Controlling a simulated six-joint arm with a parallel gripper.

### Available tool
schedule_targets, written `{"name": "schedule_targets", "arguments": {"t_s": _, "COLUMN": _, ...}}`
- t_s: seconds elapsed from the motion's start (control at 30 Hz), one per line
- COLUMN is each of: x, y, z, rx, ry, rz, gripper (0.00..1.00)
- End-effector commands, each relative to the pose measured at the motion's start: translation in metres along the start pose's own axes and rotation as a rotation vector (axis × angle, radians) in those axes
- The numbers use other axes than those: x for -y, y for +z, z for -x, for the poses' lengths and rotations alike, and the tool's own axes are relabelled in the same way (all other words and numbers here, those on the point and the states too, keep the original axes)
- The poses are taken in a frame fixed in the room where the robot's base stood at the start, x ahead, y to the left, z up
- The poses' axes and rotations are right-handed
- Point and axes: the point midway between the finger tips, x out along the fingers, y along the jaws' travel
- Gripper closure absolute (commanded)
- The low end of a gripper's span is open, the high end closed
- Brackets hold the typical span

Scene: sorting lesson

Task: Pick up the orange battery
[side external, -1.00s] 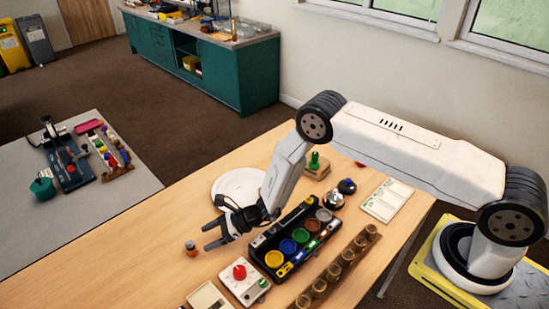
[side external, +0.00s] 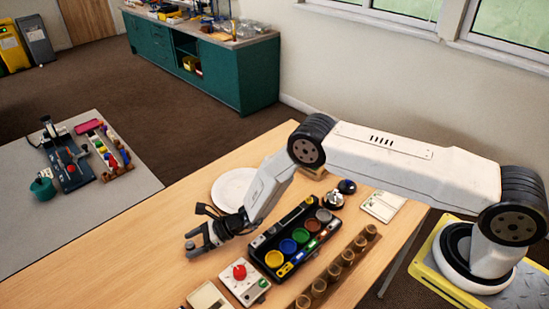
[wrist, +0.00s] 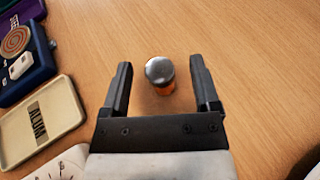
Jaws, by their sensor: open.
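The orange battery (wrist: 161,76) stands upright on the wooden table in the wrist view, with a silvery top and an orange body. My gripper (wrist: 161,82) is open, with one finger on each side of the battery and a visible gap to each. The battery lies between the fingertips in that picture, and the fingers look apart from it. In the side view my gripper (side external: 191,245) is low over the table, and the battery is mostly or wholly hidden behind the fingers there.
A black tray with coloured round cups (side external: 282,262), a white box with a red knob (side external: 238,268) and a wooden rack of brown cups (side external: 347,257) stand to the right. A white plate (side external: 232,183) lies behind. Bare table lies left of my gripper.

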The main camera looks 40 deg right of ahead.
Motion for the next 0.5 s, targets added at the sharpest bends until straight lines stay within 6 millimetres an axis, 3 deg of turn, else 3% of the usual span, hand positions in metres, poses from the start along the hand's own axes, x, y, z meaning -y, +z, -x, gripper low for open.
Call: {"name": "schedule_targets", "arguments": {"t_s": 0.5, "x": -0.0005, "y": 0.0000, "z": -0.0107, "rx": 0.000, "ry": 0.001, "rz": 0.000, "gripper": 0.21}}
